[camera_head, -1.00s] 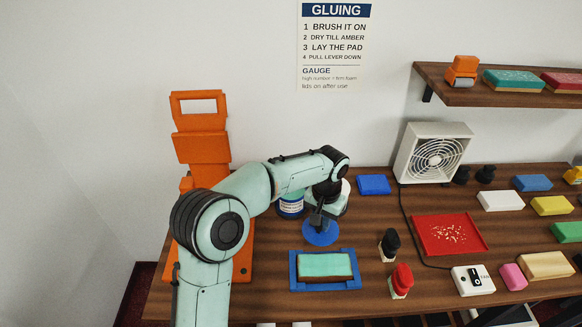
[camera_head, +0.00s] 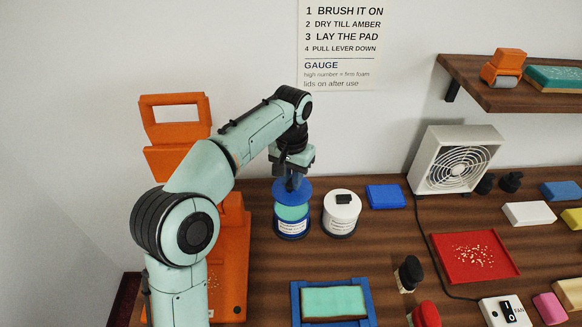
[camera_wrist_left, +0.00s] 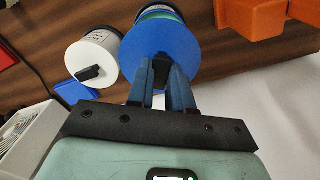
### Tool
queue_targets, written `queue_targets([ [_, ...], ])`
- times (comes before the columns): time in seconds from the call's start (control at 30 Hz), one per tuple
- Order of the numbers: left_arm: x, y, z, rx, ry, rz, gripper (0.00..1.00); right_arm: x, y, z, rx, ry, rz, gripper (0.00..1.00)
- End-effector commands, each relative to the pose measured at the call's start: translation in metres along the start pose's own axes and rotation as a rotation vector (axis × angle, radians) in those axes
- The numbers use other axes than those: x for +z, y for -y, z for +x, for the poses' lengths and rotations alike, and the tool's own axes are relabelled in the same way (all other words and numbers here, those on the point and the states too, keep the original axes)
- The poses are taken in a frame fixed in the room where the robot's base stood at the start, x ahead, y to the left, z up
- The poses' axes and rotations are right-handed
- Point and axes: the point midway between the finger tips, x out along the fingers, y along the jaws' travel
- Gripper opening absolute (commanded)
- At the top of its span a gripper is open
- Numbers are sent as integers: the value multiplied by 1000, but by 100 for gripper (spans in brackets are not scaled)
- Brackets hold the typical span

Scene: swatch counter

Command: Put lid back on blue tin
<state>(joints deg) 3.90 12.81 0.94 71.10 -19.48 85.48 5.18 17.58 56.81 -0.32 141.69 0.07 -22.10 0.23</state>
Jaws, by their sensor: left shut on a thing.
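My left gripper (camera_head: 292,178) is shut on the black knob of the blue lid (camera_head: 291,193). The lid is held above the blue tin (camera_head: 291,228), apart from it. The tin stands upright on the table, and its green contents show below the lid's front edge. In the left wrist view the lid (camera_wrist_left: 150,38) hides most of the tin (camera_wrist_left: 160,8), and the fingers (camera_wrist_left: 162,72) close on the knob. My right gripper is not in view.
A white tin with its lid on (camera_head: 341,213) stands close on the right of the blue tin. An orange press (camera_head: 232,250) is on the left. A blue block (camera_head: 385,197) lies behind on the right. A blue tray (camera_head: 296,300) with a green-topped pad (camera_head: 333,301) is in front.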

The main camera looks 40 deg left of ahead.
Motion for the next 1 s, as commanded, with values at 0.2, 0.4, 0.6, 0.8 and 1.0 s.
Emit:
queue_targets([
  [0.2,0,0,5,0,0,0,0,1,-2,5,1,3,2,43],
  [0.4,0,0,18,0,0,1,0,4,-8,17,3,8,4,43],
  [0.6,1,0,36,0,0,2,0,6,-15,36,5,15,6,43],
  [0.8,0,0,53,0,1,1,0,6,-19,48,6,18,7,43],
  [1.0,0,0,64,0,0,0,0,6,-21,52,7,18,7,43],
])
